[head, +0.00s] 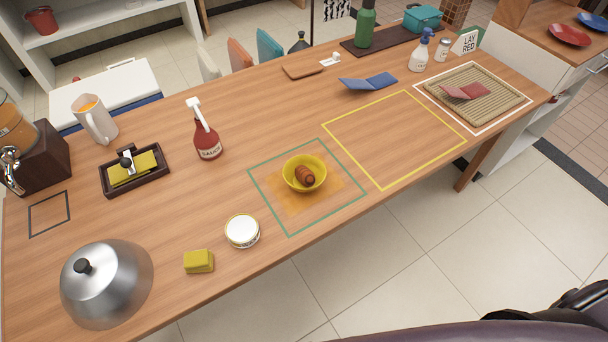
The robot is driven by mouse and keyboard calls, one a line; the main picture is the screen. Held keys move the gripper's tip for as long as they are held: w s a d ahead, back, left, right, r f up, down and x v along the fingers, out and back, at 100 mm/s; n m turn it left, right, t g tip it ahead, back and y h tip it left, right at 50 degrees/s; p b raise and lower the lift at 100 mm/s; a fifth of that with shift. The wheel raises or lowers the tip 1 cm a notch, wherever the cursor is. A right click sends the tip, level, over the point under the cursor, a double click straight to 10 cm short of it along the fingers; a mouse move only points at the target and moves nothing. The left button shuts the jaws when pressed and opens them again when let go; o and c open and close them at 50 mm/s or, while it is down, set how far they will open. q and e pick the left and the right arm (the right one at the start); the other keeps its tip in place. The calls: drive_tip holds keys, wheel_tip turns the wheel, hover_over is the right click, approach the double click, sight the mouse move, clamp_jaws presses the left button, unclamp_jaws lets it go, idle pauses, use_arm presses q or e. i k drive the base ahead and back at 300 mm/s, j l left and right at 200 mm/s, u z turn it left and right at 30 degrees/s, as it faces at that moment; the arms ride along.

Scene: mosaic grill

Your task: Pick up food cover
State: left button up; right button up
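The food cover (112,283) is a silver metal dome with a black knob on top. It rests on the wooden table at the near left, close to the front edge. No gripper shows clearly in the head view. Only a dark part of my own body shows at the bottom right, far from the cover. Nothing stands on or hides the cover.
A yellow sponge (199,261) and a white tin (242,231) lie right of the cover. A yellow bowl (291,178) with brown food sits in a green outline. A red sauce bottle (207,142) and a dark tray (107,186) stand behind. The yellow outlined area (383,187) is bare.

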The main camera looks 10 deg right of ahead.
sight(104, 282)
drive_tip(key=u, duration=1.5)
